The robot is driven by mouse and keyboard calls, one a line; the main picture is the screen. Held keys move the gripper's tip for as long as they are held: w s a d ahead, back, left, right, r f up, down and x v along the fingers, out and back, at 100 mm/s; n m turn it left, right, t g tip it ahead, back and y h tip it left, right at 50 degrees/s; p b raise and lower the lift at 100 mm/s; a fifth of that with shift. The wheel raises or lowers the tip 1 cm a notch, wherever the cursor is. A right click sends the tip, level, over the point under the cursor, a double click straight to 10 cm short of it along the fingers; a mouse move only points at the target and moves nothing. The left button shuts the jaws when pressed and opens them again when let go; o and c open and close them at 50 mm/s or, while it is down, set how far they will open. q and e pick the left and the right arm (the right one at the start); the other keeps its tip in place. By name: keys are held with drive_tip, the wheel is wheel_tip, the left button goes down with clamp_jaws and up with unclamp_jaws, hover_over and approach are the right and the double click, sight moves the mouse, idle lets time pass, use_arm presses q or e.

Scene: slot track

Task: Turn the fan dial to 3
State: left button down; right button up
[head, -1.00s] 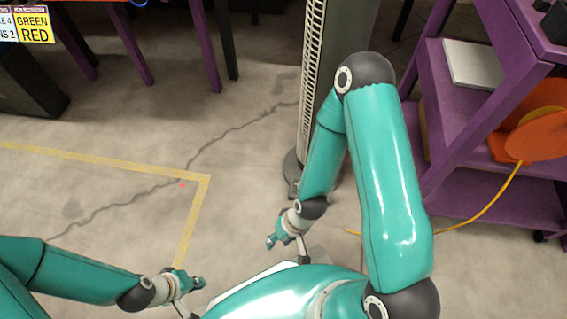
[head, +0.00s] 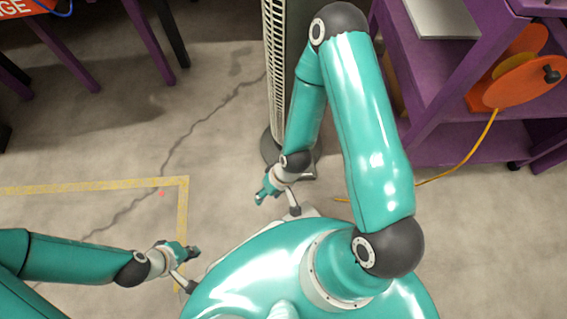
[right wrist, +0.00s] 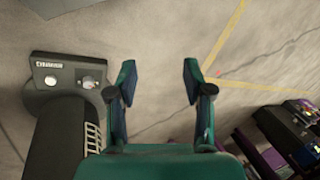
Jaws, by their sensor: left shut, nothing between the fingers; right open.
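The fan (head: 278,75) is a tall dark tower with a pale slatted grille, standing on the floor behind my right arm in the head view. In the right wrist view the fan's dark top panel (right wrist: 65,71) is at the left, with a small white label and two round knobs, a left knob (right wrist: 50,80) and a right knob (right wrist: 88,82). The knobs' markings are too small to read. My right gripper (head: 264,188) is open and empty; its fingers (right wrist: 158,76) are apart, to the right of the panel. My left gripper (head: 193,252) is shut and empty, low over the floor.
A purple shelf cart (head: 440,90) with an orange reel (head: 515,82) stands at the right. A yellow cable (head: 460,165) runs from it across the floor. Purple table legs (head: 150,40) are at upper left. Yellow tape (head: 90,186) marks open floor at the left.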

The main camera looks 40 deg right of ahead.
drive_tip(key=w+d+f+n+t+h+p, duration=0.1)
drive_tip(key=w+d+f+n+t+p, duration=0.15)
drive_tip(key=d+p, duration=0.45)
drive_tip(key=w+d+f+n+t+h+p, duration=0.1)
drive_tip(key=w+d+n+h+p, duration=0.15)
drive_tip(key=d+p, duration=0.45)
drive_tip(key=shift+m+g+y, duration=0.25)
drive_tip(key=shift+m+y, duration=0.05)
drive_tip(key=shift+y, duration=0.05)
drive_tip(key=b+x, duration=0.3)
drive_tip(key=x, duration=0.2)
drive_tip(key=d+b+x, duration=0.1)
drive_tip(key=b+x, duration=0.2)
drive_tip(key=x, duration=0.3)
drive_tip(key=b+x, duration=0.2)
drive_tip(key=x, duration=0.4)
drive_tip(key=shift+w+d+b, duration=0.35)
drive_tip(key=shift+b, duration=0.05)
